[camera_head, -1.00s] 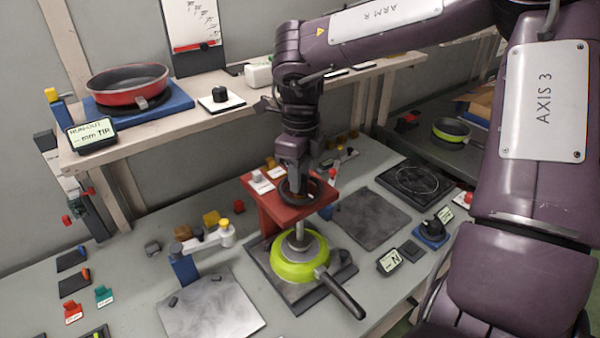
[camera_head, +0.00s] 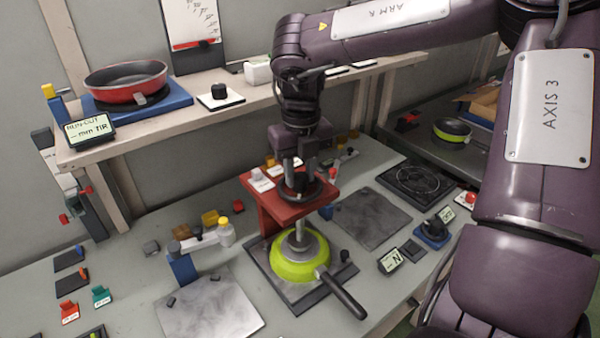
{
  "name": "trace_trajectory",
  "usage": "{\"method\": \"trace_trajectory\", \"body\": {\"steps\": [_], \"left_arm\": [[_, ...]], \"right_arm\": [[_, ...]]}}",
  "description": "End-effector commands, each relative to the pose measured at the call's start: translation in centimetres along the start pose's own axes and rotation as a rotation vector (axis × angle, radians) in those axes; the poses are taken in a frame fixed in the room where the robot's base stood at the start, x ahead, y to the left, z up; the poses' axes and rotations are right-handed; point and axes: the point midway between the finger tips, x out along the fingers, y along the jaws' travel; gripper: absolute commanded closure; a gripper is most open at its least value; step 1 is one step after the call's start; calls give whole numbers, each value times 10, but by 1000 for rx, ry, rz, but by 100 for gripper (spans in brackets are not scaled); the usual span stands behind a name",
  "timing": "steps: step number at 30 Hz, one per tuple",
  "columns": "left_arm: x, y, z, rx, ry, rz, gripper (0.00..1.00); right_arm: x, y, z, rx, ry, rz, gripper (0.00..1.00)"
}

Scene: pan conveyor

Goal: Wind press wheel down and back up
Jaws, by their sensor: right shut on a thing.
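The red press (camera_head: 277,207) stands on the bench with a black wheel (camera_head: 301,193) on its top. My right gripper (camera_head: 300,181) points down from above at the wheel and is shut on it; the fingertips are partly hidden by the wheel and wrist. Under the press a steel ram (camera_head: 299,230) reaches down to a lime-green pan (camera_head: 315,262). The pan lies upside down on a dark plate (camera_head: 262,265), its black handle (camera_head: 346,297) toward the lower right. My left gripper is not in view.
A shelf (camera_head: 225,106) behind holds a red pan (camera_head: 126,80) on a blue stand and a run-out display (camera_head: 90,132). Grey mats (camera_head: 371,221) lie beside the press. A small readout (camera_head: 390,261) sits right of the handle.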

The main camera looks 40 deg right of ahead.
Motion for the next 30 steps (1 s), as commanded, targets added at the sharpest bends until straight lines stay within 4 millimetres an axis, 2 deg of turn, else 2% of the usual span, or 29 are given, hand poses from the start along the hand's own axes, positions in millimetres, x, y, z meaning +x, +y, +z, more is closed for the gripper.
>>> {"method": "trace_trajectory", "body": {"steps": [30], "left_arm": [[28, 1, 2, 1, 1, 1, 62]], "right_arm": [[0, 0, 1, 966, -18, 4, 93]]}}
